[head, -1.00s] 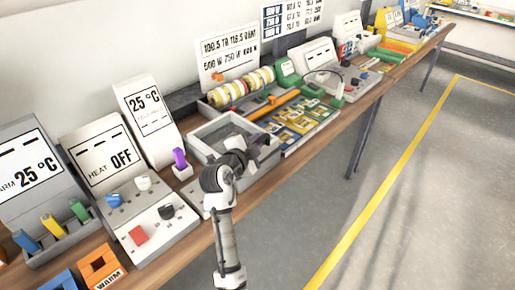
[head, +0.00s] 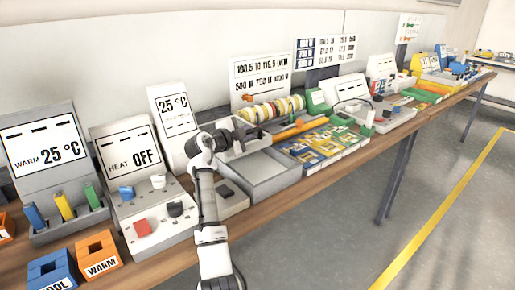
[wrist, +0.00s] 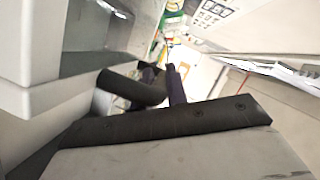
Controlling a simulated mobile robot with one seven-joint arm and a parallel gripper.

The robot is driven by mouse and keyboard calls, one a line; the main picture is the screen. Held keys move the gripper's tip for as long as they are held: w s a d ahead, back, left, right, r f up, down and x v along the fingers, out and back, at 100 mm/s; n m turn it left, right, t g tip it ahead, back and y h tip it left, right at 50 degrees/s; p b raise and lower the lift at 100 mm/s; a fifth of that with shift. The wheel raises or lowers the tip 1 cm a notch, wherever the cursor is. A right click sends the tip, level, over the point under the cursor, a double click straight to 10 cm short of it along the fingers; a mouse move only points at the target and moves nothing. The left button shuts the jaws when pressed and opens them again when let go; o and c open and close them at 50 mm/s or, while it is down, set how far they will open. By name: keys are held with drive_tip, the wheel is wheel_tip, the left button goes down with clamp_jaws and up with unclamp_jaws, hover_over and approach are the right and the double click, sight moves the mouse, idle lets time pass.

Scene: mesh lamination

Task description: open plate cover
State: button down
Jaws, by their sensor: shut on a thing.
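My gripper (head: 238,134) is above the back left part of the grey plate box (head: 262,178) in the head view. It is shut on the plate cover (head: 256,146), whose grey edge shows tilted up at the back of the box. The front of the box is open, and its flat grey inside shows. My own arm hides part of the cover and the exact grip. In the wrist view, a dark bar with screws and a dark curved part fill the middle, and the contact is not clear.
A 25 °C display (head: 173,118) stands close to the left of my gripper. Rolls (head: 270,110) lie behind the box, and a tray of coloured cards (head: 325,147) is to its right. A heat panel (head: 125,155) is on the left. The floor in front is clear.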

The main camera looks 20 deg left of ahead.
drive_tip(key=shift+w+a+b, duration=0.5)
drive_tip(key=shift+w+a, duration=0.2)
drive_tip(key=shift+a, duration=0.35)
drive_tip(key=c, duration=1.4)
unclamp_jaws()
drive_tip(key=shift+s+d, duration=0.1)
